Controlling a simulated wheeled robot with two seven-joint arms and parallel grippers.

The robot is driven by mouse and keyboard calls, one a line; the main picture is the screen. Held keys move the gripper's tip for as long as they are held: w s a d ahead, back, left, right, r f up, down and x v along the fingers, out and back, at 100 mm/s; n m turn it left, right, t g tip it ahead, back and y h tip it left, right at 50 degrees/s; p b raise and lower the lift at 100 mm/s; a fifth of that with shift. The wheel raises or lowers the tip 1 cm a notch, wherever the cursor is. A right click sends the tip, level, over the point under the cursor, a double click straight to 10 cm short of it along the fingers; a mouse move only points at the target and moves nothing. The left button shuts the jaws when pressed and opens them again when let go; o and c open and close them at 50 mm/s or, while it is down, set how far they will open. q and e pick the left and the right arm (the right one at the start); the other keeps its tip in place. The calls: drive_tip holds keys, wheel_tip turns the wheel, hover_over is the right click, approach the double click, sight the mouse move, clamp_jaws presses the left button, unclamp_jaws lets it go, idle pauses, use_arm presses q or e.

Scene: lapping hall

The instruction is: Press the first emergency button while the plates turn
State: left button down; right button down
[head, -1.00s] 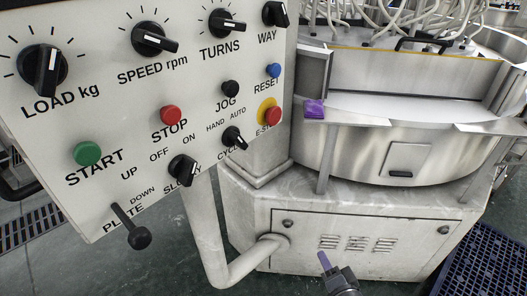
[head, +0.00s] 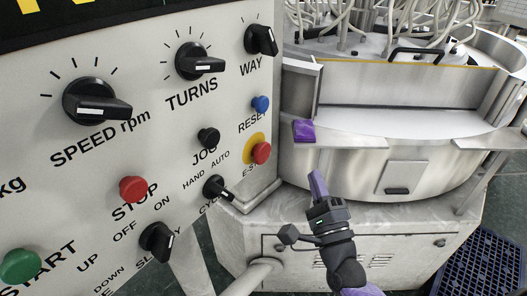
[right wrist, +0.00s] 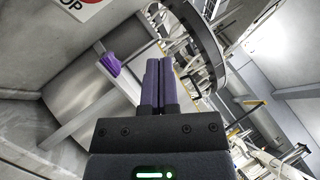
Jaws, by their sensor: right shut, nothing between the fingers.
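The red emergency button (head: 262,153) on its yellow ring, marked E-ST, sits at the right edge of the white control panel (head: 60,160). My right gripper (head: 316,176) is shut and empty, fingers pointing up. In the picture it is to the right of the emergency button and a little lower, apart from it. In the right wrist view its purple fingers (right wrist: 158,82) lie side by side. The lapping machine (head: 385,160) stands behind with its guard and hoses. The plates are hidden, so I cannot tell whether they turn. My left gripper is not in view.
Near the emergency button are the blue RESET button (head: 261,104), the black JOG button (head: 208,138) and a black selector knob (head: 217,189). The red STOP button (head: 132,189) is further left. A purple cloth-like thing (head: 304,131) lies on the machine's ledge. A blue grate (head: 480,268) lies at lower right.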

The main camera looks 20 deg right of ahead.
sight(267, 149)
drive_tip(key=w+a+b, duration=0.1)
drive_tip(key=w+a, duration=0.3)
drive_tip(key=w, duration=0.3)
drive_tip(key=shift+w+b, duration=0.3)
drive_tip(key=shift+w, duration=0.05)
idle(0.8)
drive_tip(key=shift+w+a, duration=0.1)
idle(0.9)
drive_tip(key=shift+w+a, duration=0.2)
drive_tip(key=shift+w, duration=0.1)
drive_tip(key=shift+w+a, duration=0.15)
drive_tip(key=shift+w, duration=0.2)
idle(0.6)
drive_tip(key=shift+w+a+r+b, duration=0.1)
drive_tip(key=shift+w+a+b, duration=0.1)
drive_tip(key=shift+b, duration=0.15)
idle(0.7)
drive_tip(key=shift+s+d, duration=0.2)
drive_tip(key=shift+s, duration=0.05)
drive_tip(key=shift+s+d+p, duration=0.2)
drive_tip(key=shift+s+p, duration=0.1)
drive_tip(key=shift+s, duration=0.15)
